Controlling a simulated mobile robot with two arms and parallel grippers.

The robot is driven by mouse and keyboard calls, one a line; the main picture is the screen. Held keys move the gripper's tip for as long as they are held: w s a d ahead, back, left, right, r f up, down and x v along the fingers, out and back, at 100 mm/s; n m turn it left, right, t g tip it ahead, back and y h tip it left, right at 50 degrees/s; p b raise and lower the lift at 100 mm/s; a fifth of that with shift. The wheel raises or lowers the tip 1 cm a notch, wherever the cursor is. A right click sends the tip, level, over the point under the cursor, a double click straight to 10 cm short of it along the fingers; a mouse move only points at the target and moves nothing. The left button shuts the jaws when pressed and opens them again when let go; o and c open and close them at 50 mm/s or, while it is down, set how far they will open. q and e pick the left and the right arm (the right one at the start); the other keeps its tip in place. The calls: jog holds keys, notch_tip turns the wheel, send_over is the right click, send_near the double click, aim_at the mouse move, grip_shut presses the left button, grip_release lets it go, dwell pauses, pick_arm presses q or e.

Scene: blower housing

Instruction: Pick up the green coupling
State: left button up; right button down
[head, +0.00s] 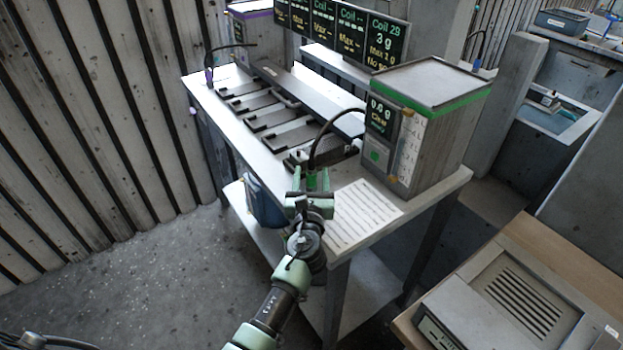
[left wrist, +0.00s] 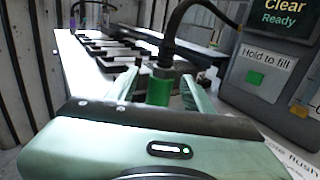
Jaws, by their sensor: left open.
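The green coupling (left wrist: 158,90) is at the end of a black hose and stands upright between the two fingers of my left gripper (left wrist: 160,88) in the left wrist view. In the head view the coupling (head: 311,180) shows just beyond the jaws of my left gripper (head: 310,187), near the front edge of the white bench. The left gripper is open, with a finger on each side of the coupling. I cannot tell whether either finger touches it. My right gripper is not in view.
A grey unit with a green stripe (head: 418,130) stands right of the coupling. A printed sheet (head: 362,212) lies on the white bench (head: 285,165). Several dark trays (head: 285,137) line the bench behind. A blue bin (head: 264,205) is below the bench edge. The floor at left is clear.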

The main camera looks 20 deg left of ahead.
aim_at(312, 168)
pick_arm(q)
jog(key=x, duration=0.3)
jog(key=shift+w, duration=0.15)
jog(key=shift+r, duration=0.1)
jog(key=c, duration=1.1)
grip_shut()
jog(key=shift+r, duration=0.55)
notch_tip(312, 168, up, 19)
jog(key=p, duration=0.6)
